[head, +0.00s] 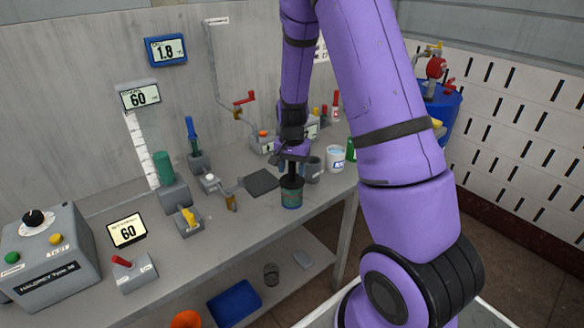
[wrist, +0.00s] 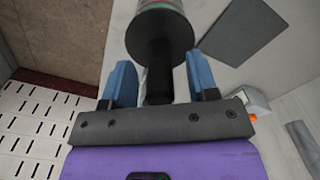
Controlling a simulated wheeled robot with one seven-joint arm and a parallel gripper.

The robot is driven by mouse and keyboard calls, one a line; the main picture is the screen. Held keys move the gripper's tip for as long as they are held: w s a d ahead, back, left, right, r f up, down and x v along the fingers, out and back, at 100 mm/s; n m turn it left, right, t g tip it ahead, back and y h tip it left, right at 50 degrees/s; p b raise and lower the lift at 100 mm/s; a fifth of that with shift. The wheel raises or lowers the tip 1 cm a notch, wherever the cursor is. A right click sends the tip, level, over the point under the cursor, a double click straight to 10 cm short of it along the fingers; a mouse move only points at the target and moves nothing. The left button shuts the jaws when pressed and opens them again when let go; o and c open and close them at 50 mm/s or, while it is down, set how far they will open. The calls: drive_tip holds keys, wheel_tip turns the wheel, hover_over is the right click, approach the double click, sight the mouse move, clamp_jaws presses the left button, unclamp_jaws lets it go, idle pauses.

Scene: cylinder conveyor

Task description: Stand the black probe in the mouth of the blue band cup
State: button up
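The black probe (head: 290,182) stands upright with its wide dark disc at the mouth of a cup (head: 291,200). This cup has a greenish body and a bluish band low down. In the wrist view the probe's black disc (wrist: 160,38) covers most of the cup, whose rim side (wrist: 162,4) shows at the top edge. My gripper (wrist: 160,78) has its blue fingers on either side of the probe's black handle, with a gap on each side. In the head view my gripper (head: 291,156) is just above the disc. The probe's lower end is hidden in the cup.
A dark square pad (head: 262,182) lies left of the cup. A grey cup (head: 313,170) and a white tub with blue marking (head: 336,158) stand behind it, to the right. A small lever fixture (head: 231,200) stands to the left. The bench's front edge is close.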

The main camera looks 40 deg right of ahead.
wheel_tip(320, 180, up, 10)
drive_tip(key=shift+r, duration=0.4)
idle(0.3)
idle(0.4)
drive_tip(key=shift+a+r, duration=0.1)
drive_tip(key=shift+r, duration=0.1)
drive_tip(key=s+a+r+n+t, duration=0.3)
drive_tip(key=s+a+r+n, duration=0.35)
drive_tip(key=s+r, duration=0.65)
drive_tip(key=s+a+r+n+t, duration=0.1)
drive_tip(key=s+a+r+n, duration=0.1)
drive_tip(key=s, duration=0.4)
drive_tip(key=s+a+r+n+t, duration=0.1)
drive_tip(key=s+a+r+n, duration=0.1)
drive_tip(key=s+a+r, duration=0.2)
drive_tip(key=s+r, duration=0.1)
drive_tip(key=s, duration=0.2)
drive_tip(key=shift+s+a, duration=0.2)
